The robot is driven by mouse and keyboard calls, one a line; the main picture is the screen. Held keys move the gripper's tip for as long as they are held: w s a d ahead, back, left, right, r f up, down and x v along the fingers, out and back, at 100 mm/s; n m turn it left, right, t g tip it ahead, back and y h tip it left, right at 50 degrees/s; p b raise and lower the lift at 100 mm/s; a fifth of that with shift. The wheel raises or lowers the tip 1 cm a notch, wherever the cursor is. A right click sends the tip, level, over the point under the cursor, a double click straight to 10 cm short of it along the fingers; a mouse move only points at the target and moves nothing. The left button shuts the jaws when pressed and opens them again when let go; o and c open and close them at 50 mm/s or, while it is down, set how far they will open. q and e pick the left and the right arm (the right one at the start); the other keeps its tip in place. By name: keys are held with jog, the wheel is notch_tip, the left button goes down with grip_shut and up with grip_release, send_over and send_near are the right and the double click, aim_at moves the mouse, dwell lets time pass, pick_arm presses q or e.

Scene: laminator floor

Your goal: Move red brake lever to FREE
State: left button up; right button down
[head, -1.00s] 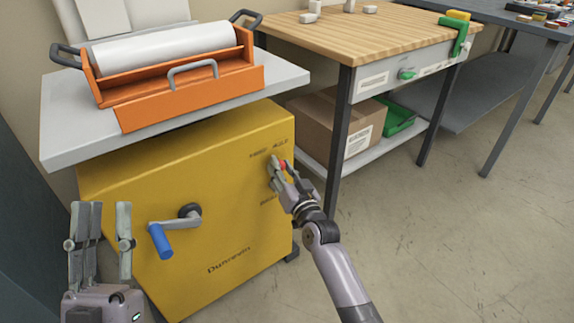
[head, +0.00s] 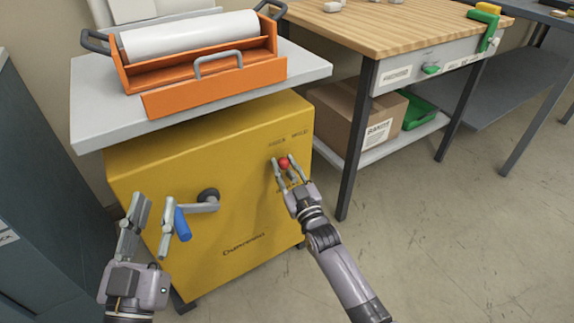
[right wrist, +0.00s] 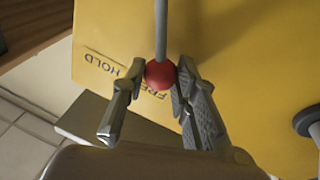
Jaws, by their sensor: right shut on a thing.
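The red brake lever's ball knob (head: 284,164) is on the front of the yellow cabinet (head: 235,225), below the printed labels. In the right wrist view the knob (right wrist: 160,74) ends a grey rod and sits beside the FREE label (right wrist: 152,84); the HOLD label (right wrist: 101,64) is further left. My right gripper (head: 283,163) is shut on the knob, with fingers on both sides of it, also in the right wrist view (right wrist: 158,78). My left gripper (head: 150,210) is open and empty in front of the cabinet, at the lower left.
A crank with a blue handle (head: 182,224) is on the cabinet front, close to my left gripper in the picture. An orange tray (head: 215,90) with a white roll stands on top. A wooden bench (head: 400,30) is at right, and the floor (head: 450,230) there is clear.

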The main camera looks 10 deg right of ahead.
jog(key=shift+a+f, duration=0.1)
jog(key=c, duration=1.3)
grip_release()
jog(key=shift+s, duration=0.15)
jog(key=v, duration=1.1)
jog(key=shift+s, duration=0.4)
